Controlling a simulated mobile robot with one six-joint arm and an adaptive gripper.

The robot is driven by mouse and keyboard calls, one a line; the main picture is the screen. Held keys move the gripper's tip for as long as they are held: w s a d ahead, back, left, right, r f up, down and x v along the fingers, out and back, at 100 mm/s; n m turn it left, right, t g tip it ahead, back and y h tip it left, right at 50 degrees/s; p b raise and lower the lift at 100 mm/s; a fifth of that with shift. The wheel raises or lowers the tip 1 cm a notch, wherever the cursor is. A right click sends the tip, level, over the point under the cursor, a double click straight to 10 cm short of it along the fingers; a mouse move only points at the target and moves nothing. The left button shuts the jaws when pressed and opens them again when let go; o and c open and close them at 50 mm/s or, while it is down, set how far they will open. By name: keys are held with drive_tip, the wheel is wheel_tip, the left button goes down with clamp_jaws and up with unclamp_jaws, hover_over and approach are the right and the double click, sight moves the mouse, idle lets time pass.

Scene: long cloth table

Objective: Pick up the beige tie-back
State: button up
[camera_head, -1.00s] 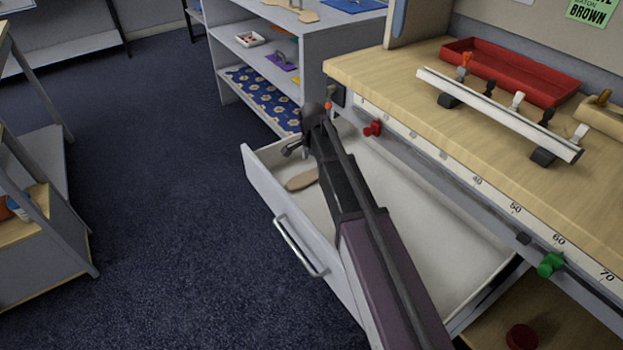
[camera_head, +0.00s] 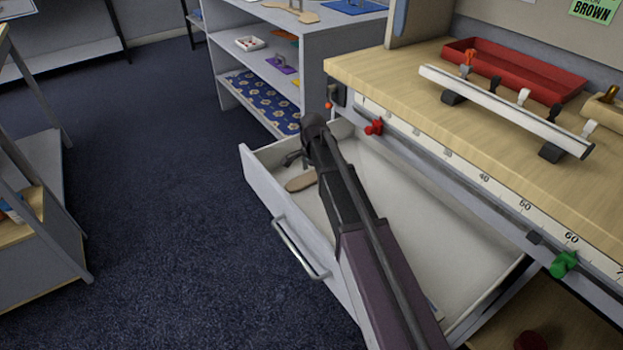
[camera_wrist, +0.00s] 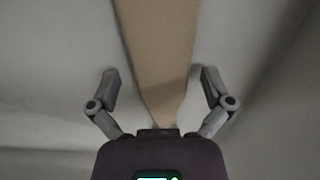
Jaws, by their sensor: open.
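The beige tie-back (camera_head: 301,182) lies flat on the floor of the open drawer (camera_head: 415,215), near its front left corner. My gripper (camera_head: 287,160) is over that corner, and my arm hides part of the drawer. In the wrist view the tie-back (camera_wrist: 157,55) runs from the top edge to a tapered end near the palm. My gripper also shows there (camera_wrist: 157,78), open, with one finger on each side of the tie-back's tapered end. Visible gaps separate both fingers from it, and nothing is held.
The drawer's front panel with its handle (camera_head: 298,248) and its side walls border the space. The wooden tabletop (camera_head: 400,95) with a ruler edge, red clip (camera_head: 374,127) and green clip (camera_head: 563,264) overhangs the right. A shelf unit (camera_head: 262,70) stands behind.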

sight(313, 176)
drive_tip(key=shift+c, duration=0.2)
drive_tip(key=c, duration=1)
drive_tip(key=shift+r, duration=0.2)
wheel_tip(313, 176, up, 10)
drive_tip(key=p, duration=1)
drive_tip(key=shift+f, duration=0.2)
